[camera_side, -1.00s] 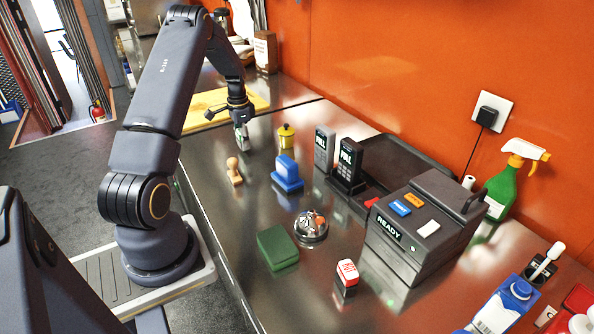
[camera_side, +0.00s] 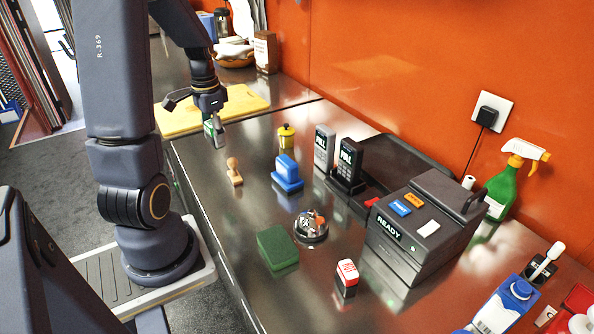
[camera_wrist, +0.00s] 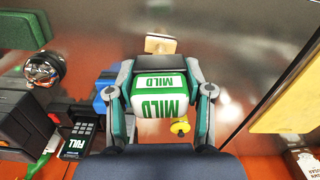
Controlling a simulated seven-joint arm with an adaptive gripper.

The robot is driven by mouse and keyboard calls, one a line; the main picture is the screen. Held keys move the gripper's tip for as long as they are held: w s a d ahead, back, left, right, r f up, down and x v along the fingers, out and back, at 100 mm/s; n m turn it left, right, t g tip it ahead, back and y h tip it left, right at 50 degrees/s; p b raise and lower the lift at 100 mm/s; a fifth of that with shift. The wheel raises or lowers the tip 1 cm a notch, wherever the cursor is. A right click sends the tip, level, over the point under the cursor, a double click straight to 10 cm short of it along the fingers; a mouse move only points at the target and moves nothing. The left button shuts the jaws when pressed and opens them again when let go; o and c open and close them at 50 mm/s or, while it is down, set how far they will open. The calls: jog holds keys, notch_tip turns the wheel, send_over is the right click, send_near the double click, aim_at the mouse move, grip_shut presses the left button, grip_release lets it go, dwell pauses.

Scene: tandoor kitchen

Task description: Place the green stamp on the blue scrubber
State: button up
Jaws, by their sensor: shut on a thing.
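The green stamp (camera_wrist: 160,100), green and white with MILD on it, is held between the fingers of my gripper (camera_wrist: 160,85) in the wrist view. In the side view my gripper (camera_side: 210,105) is shut on the stamp (camera_side: 216,136) over the counter's left edge, by the cutting board. The blue scrubber (camera_side: 287,172) sits on the steel counter, to the right of and nearer the camera than my gripper, apart from it. In the wrist view the scrubber (camera_wrist: 105,92) is left of the stamp and partly hidden by my gripper.
A wooden stamp (camera_side: 234,171) and a yellow-lidded canister (camera_side: 286,136) stand near the scrubber. Handheld devices (camera_side: 324,149) stand to its right. A green pad (camera_side: 278,247), a round glassy object (camera_side: 311,226) and a red-and-white stamp (camera_side: 346,274) lie nearer the camera.

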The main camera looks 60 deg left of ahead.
jog(key=w+d+r+m, duration=0.1)
jog(key=d+r, duration=0.3)
jog(key=d, duration=0.3)
jog(key=w+d+r, duration=0.2)
jog(key=d+r, duration=0.2)
jog(key=d, duration=0.3)
send_over(287, 160)
jog(key=s, duration=0.1)
jog(key=shift+m, duration=0.3)
jog(key=f, duration=0.8)
jog(key=shift+d+f, duration=0.1)
jog(key=shift+d, duration=0.1)
jog(key=shift+w+a+f, duration=0.15)
jog(key=shift+w+f, duration=0.25)
jog(key=shift+f, duration=0.1)
jog(key=shift+w+f, duration=0.1)
jog(key=shift+f, duration=1.6)
jog(key=o, duration=1.2)
jog(key=shift+f, duration=0.1)
jog(key=shift+c, duration=0.2)
